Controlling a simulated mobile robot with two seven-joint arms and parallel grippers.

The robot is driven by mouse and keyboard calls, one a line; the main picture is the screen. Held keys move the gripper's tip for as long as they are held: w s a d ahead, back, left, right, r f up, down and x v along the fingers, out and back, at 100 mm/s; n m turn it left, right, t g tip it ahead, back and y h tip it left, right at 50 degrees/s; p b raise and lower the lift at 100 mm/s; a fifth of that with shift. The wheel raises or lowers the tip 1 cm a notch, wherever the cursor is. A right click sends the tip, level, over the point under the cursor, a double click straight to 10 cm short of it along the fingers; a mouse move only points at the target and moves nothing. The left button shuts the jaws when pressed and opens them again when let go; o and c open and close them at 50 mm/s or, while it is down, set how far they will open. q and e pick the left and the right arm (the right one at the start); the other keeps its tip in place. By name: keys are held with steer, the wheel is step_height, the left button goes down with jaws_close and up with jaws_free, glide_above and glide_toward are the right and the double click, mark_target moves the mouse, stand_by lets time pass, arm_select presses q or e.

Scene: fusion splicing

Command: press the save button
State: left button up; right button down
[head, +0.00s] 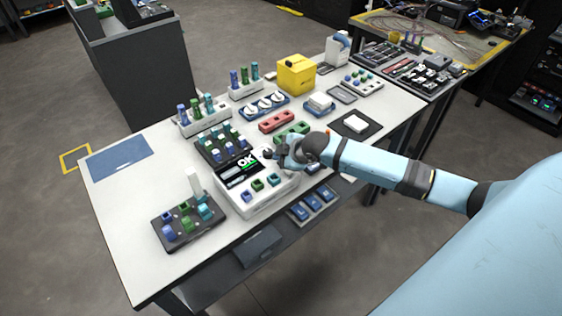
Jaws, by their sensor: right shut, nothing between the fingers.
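A white splicer unit (256,202) stands near the front middle of the table in the head view. Its dark screen (240,172) reads "OK" in white letters with green beside it. Small blue, green and teal square pieces sit in a row on its front top; labels are too small to read, so I cannot tell which part is the save button. My right gripper (269,154) is shut and empty, at the unit's back right corner beside the screen. I cannot tell whether it touches the unit, and it hides that corner. My left gripper is out of view.
A dark tray with coloured holders (188,224) and an upright white piece stands left of the unit. Red (276,121) and green blocks and a yellow box (296,75) stand farther back. The table's front left is clear.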

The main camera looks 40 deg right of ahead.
steer(key=shift+f, duration=0.45)
steer(key=shift+r, duration=0.1)
stand_by(0.4)
steer(key=shift+r+p, duration=0.85)
steer(key=shift+p, duration=0.2)
step_height(320, 180, up, 5)
steer(key=p, duration=0.5)
stand_by(0.4)
